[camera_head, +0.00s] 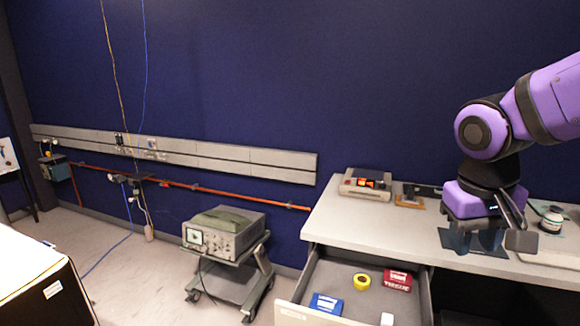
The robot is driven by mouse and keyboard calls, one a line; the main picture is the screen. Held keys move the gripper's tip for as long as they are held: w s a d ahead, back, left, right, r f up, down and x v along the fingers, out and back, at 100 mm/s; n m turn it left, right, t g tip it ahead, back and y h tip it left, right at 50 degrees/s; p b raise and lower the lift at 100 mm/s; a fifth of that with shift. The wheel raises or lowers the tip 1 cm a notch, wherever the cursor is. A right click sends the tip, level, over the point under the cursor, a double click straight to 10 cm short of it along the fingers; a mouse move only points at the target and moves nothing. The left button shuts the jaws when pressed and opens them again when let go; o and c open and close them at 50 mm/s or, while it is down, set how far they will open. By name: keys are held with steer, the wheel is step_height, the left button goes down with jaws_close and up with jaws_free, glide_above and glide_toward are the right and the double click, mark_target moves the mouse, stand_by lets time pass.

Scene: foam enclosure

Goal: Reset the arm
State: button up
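My arm is purple and black and comes in from the right edge. It bends down at a round joint, and my gripper (474,242) hangs low over the right part of the grey desk (385,225), pointing down. Its two dark fingers look apart, with a gap between them and nothing seen held. A dark flat shape shows around the fingertips; whether it is a thing on the desk or a shadow, I cannot tell.
An open drawer (385,275) holds a yellow tape roll (362,281), a red box (398,280), a blue box (326,304) and a small white item (387,319). A device (366,184) stands at the desk's back. A jar (552,220) is right of my gripper. An oscilloscope cart (228,240) stands left.

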steer(key=s+d+r+t+y, duration=0.1)
steer(key=s+d+r+t, duration=0.1)
steer(key=s+r+t, duration=0.2)
steer(key=shift+s+d+r+y, duration=0.35)
steer(key=shift+s+r, duration=0.7)
steer(key=shift+s, duration=0.95)
